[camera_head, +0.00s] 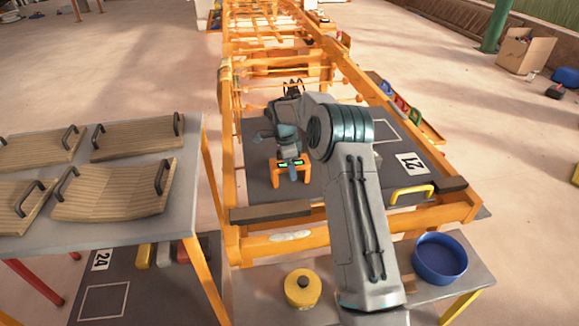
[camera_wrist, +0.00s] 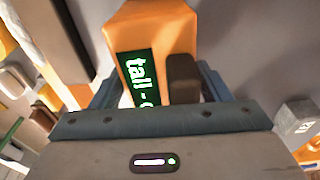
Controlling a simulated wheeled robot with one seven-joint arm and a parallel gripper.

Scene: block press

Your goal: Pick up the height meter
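The height meter (camera_head: 277,170) is an orange, gate-shaped frame with green lit displays. It stands upright on the dark mat (camera_head: 340,190) inside the orange table frame. In the wrist view my gripper's (camera_wrist: 157,90) blue fingers are spread, one on each side of the meter. Contact at the fingertips is hidden.
A yellow handle (camera_head: 411,190) and a "21" label lie right of the meter. Red, green and blue items (camera_head: 402,103) line the right rail. Wooden trays (camera_head: 115,190) lie on the left table. A yellow round object (camera_head: 302,288) and a blue bowl (camera_head: 440,258) stand in front.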

